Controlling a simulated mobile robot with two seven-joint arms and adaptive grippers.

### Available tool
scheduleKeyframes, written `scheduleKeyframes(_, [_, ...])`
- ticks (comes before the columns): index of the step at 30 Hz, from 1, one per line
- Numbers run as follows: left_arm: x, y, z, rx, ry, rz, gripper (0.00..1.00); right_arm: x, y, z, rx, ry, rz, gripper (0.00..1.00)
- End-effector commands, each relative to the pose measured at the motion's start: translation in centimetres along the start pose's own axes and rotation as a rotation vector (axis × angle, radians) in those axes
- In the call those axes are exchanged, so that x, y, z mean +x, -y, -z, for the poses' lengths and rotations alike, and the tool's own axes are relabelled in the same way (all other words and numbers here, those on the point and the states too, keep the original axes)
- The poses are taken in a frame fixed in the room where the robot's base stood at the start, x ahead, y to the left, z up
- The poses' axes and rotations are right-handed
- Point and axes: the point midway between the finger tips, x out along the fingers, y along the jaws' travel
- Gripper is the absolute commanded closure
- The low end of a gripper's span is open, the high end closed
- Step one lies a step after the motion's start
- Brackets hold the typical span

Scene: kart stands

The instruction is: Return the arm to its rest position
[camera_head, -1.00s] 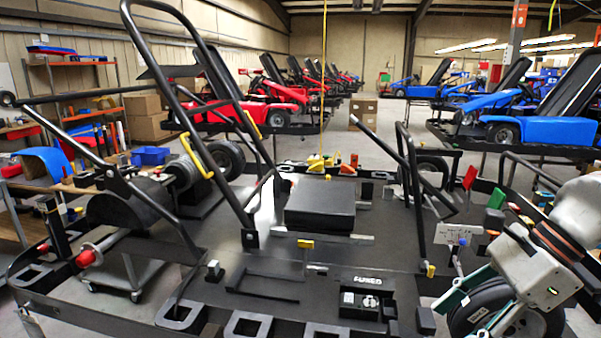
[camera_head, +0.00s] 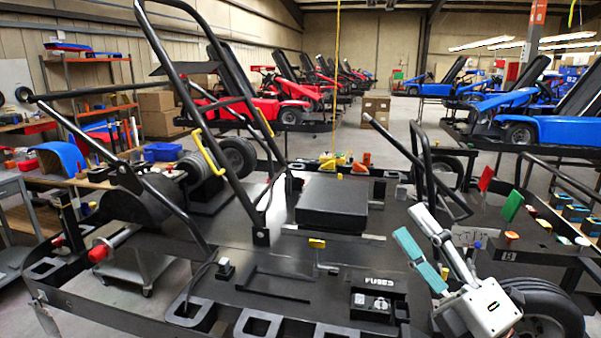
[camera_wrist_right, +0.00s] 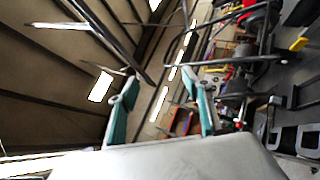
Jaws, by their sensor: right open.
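My right gripper (camera_head: 410,224) is at the lower right of the head view, above the right side of the black kart stand (camera_head: 150,312). Its teal-padded fingers point up and left. The wrist view also shows the right gripper (camera_wrist_right: 163,86), with its two fingers wide apart and nothing between them. Beyond them are the ceiling beams and bright lamps, tilted. My left gripper is not in view.
A black fuse box (camera_head: 372,301) sits at the stand's front. A black wheel (camera_head: 545,308) is beside my right gripper. Black tube bars (camera_head: 415,160) rise behind the gripper. A black seat-like block (camera_head: 332,205) lies mid-stand.

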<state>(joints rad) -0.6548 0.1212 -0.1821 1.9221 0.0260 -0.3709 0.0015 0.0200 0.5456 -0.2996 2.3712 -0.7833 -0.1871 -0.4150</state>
Motion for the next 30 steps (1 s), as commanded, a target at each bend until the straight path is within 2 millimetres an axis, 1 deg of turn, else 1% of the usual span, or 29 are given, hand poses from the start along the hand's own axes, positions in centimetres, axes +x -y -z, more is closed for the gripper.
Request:
scheduleKeyframes(1, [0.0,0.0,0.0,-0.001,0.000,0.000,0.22,-1.3,2.1,-1.7,0.078,0.105,0.068,0.51])
scheduleKeyframes(2, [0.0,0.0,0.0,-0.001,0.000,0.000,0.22,-2.2,3.4,-2.7,0.120,0.167,0.109,0.51])
scheduleKeyframes(3, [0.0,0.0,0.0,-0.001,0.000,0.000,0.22,-3.5,5.3,-3.8,0.174,0.248,0.167,0.51])
scheduleKeyframes(5, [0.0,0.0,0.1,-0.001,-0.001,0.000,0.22,-6.0,8.1,-5.4,0.251,0.370,0.257,0.51])
scheduleKeyframes(6, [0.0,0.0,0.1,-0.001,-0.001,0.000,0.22,-8.0,10.0,-6.1,0.299,0.448,0.319,0.51])
scheduleKeyframes(8, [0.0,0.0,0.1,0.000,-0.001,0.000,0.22,-11.1,12.7,-6.9,0.363,0.557,0.411,0.51])
scheduleKeyframes(9, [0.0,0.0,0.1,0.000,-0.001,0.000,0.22,-13.3,14.3,-7.2,0.401,0.627,0.472,0.51])
scheduleKeyframes(11, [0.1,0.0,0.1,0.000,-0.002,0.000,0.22,-16.8,16.6,-7.3,0.453,0.726,0.565,0.51])
scheduleKeyframes(12, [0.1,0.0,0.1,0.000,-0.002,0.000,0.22,-19.1,17.9,-7.2,0.484,0.788,0.624,0.51])
scheduleKeyframes(13, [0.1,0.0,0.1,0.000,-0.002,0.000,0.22,-20.7,18.6,-7.0,0.503,0.829,0.664,0.51])
scheduleKeyframes(15, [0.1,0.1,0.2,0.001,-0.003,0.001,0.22,-24.2,20.1,-6.5,0.538,0.911,0.751,0.51])
scheduleKeyframes(18, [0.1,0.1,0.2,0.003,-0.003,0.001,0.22,-27.9,21.4,-5.7,0.570,0.996,0.842,0.51])
scheduleKeyframes(21, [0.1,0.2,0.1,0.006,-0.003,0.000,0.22,-31.0,22.2,-4.8,0.594,1.063,0.920,0.51])
scheduleKeyframes(30, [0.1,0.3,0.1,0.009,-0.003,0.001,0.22,-38.3,23.0,-2.3,0.635,1.211,1.105,0.51])
